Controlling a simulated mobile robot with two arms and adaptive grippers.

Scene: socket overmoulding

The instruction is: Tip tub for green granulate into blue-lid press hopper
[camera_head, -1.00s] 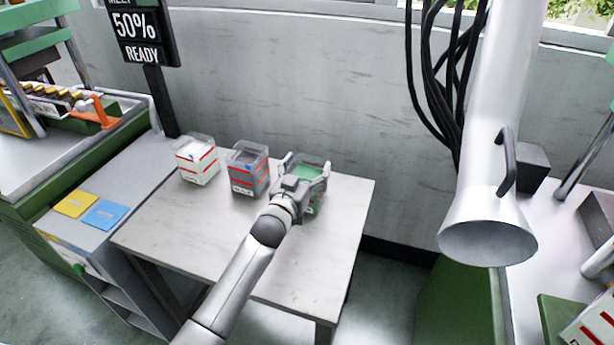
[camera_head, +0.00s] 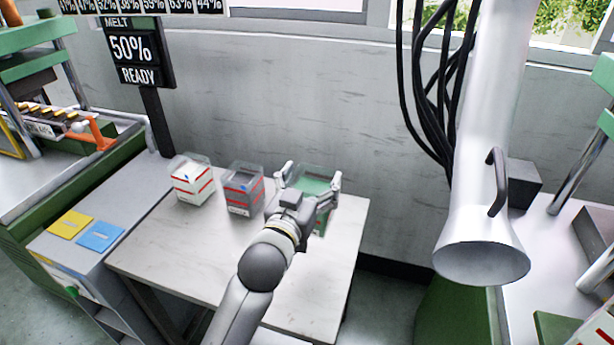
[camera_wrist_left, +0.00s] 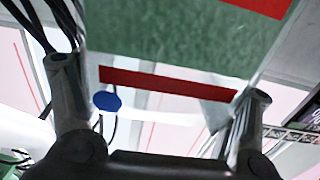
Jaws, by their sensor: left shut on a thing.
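The tub of green granulate (camera_head: 316,183) is at the right back of the pale table, clear-walled with red stripes. My left gripper (camera_head: 308,187) is shut on it, with a finger on either side. I cannot tell whether its base touches the table. In the left wrist view the tub (camera_wrist_left: 170,35) fills the upper middle, with green contents, a red stripe and a blue dot, between the two fingers (camera_wrist_left: 160,110). My right gripper is not in view. I see no blue-lid hopper.
A white-filled tub (camera_head: 192,182) and a dark grey-filled tub (camera_head: 243,192) stand left on the table (camera_head: 200,250). A large white flared duct (camera_head: 480,225) hangs at the right, with black cables (camera_head: 428,100) beside it. Green machines flank both sides. A "50% READY" sign (camera_head: 135,55) stands behind.

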